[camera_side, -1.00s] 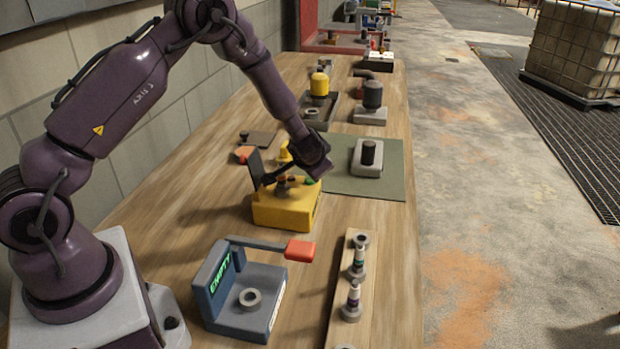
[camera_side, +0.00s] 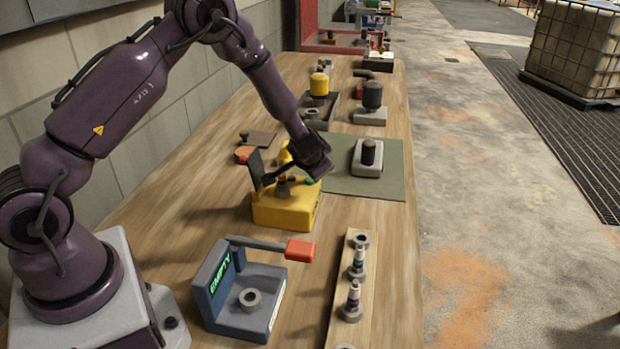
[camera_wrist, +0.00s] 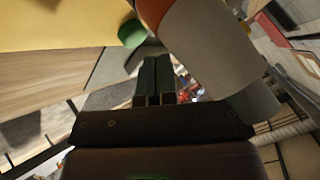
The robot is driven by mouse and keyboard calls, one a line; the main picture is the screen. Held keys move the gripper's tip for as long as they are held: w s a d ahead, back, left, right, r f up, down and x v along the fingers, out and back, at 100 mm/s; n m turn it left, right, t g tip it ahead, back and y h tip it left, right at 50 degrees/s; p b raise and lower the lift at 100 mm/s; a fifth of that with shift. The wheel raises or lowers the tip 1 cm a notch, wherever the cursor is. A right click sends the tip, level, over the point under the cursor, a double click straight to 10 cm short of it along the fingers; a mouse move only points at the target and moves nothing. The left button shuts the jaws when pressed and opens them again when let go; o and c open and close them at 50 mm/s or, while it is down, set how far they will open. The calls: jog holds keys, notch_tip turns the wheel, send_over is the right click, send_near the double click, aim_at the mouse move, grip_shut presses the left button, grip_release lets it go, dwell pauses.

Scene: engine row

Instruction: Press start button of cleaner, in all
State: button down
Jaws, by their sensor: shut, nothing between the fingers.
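The cleaner appears to be the yellow box (camera_side: 287,207) in the middle of the bench, with an upright dark panel (camera_side: 256,171) at its left. A green button (camera_side: 308,181) sits on its top right, partly under my wrist; it also shows in the wrist view (camera_wrist: 131,33). A grey part (camera_side: 283,190) stands upright on the box top. I cannot tell whether anything touches the button.
A grey-white cylinder with an orange band (camera_wrist: 205,45) is very close to the fingers in the wrist view. A blue-grey station marked EMPTY (camera_side: 250,295) with a red-ended arm stands in front. A wooden rack (camera_side: 350,275) holds small parts. A green mat (camera_side: 385,165) lies right of the cleaner.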

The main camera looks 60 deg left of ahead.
jog(key=shift+f, duration=0.15)
jog(key=shift+f, duration=0.25)
jog(key=shift+f, duration=0.45)
dwell(0.6)
jog(key=shift+r, duration=0.9)
jog(key=shift+r, duration=2.5)
